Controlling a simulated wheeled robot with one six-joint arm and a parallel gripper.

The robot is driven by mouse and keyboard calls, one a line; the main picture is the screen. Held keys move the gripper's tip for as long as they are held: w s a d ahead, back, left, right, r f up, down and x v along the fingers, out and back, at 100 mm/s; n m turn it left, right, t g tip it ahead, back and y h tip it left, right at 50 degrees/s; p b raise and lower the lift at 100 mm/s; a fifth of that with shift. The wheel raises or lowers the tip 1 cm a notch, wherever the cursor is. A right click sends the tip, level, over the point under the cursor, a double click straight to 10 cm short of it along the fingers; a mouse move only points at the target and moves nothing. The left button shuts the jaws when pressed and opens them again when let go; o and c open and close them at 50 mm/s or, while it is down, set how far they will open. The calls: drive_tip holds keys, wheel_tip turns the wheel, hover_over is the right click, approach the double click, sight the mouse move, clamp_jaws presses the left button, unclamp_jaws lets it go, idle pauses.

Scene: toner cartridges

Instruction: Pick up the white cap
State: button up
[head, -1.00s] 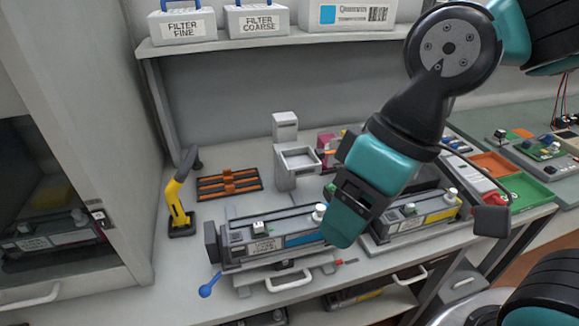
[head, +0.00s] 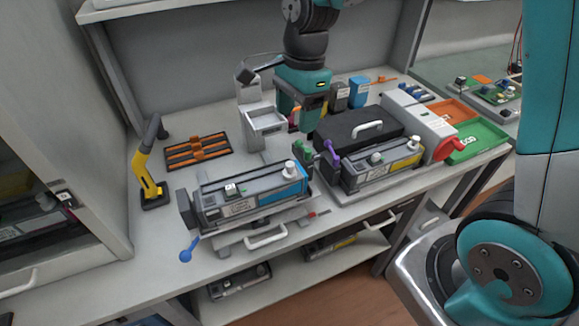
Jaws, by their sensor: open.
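A white cap (head: 290,168) sits upright on the right end of the grey cartridge with a cyan panel (head: 250,192), on the workbench. Another small white cap (head: 412,146) sits on the right end of the yellow-panelled cartridge (head: 382,167). I cannot tell from the picture which one the task names. My gripper (head: 306,132) is open, pointing down behind and slightly to the right of the first cap, apart from it. Its fingertips are small and partly unclear.
A light grey stand (head: 265,119) is left of my gripper. A black case (head: 358,140) with a white handle lies to the right. A purple-topped lever (head: 331,152) stands close by. A yellow-handled tool (head: 151,172) and an orange-barred rack (head: 197,150) are at the left.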

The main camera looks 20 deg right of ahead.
drive_tip(key=f, duration=0.5)
drive_tip(key=a+f+p, duration=0.1)
drive_tip(key=f, duration=0.1)
drive_tip(key=shift+s+f, duration=0.15)
drive_tip(key=shift+s+a+f+p, duration=0.2)
drive_tip(key=shift+f+p, duration=0.35)
drive_tip(key=shift+f, duration=0.85)
drive_tip(key=shift+s+a+f+p, duration=0.15)
drive_tip(key=shift+f+p, duration=0.4)
drive_tip(key=shift+f, duration=0.8)
drive_tip(key=shift+w, duration=0.1)
drive_tip(key=c, duration=1.1)
drive_tip(key=shift+o, duration=0.2)
drive_tip(key=shift+r, duration=0.15)
wheel_tip(320, 180, up, 19)
drive_tip(key=b, duration=0.3)
drive_tip(key=p, duration=0.4)
hover_over(290, 163)
wheel_tip(290, 163, down, 12)
drive_tip(key=shift+a+r, duration=0.1)
wheel_tip(290, 163, down, 6)
drive_tip(key=b, duration=0.5)
drive_tip(key=shift+r, duration=0.25)
